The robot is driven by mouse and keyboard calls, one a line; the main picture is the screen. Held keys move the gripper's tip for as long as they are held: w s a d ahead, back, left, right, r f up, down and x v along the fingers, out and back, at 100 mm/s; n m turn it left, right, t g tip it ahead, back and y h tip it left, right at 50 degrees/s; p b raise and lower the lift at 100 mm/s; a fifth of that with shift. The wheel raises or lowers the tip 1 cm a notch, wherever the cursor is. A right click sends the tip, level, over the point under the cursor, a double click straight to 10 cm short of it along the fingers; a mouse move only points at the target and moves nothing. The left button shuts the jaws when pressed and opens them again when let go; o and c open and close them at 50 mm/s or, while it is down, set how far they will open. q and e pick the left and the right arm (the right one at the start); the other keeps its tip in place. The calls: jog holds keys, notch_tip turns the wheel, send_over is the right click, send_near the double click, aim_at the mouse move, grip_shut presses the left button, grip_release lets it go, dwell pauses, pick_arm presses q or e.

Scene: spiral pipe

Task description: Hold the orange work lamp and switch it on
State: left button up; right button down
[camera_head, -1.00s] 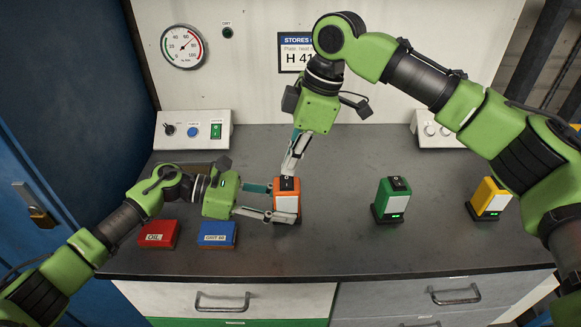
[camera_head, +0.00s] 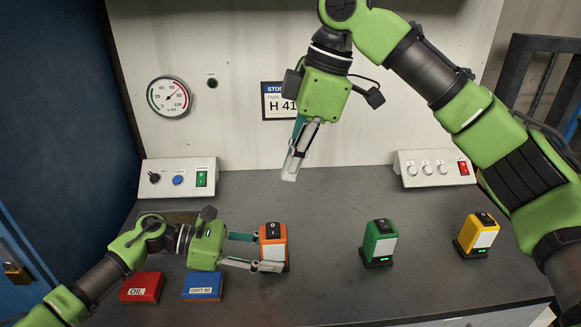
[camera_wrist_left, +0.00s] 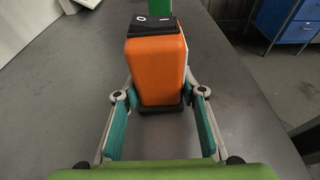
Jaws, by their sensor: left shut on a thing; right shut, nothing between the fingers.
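The orange work lamp (camera_head: 272,247) stands upright on the grey bench, with a black rocker switch on its top. It also shows in the left wrist view (camera_wrist_left: 157,68), where the switch carries a white circle mark. My left gripper (camera_head: 258,252) is shut on the lamp's sides from the left, low on its body; its fingers also flank it in the left wrist view (camera_wrist_left: 160,100). My right gripper (camera_head: 290,177) is shut and empty, above and behind the lamp, clear of it. The lamp's light panel is partly behind a left finger, and I cannot tell whether it is lit.
A green lamp (camera_head: 379,241) and a yellow lamp (camera_head: 477,236) stand to the right, each with a small green light. A red OIL box (camera_head: 142,288) and a blue GRIT box (camera_head: 203,287) lie near my left arm. Control boxes (camera_head: 178,178) (camera_head: 435,168) stand at the back.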

pick_arm(q)
jog(key=o, duration=0.9)
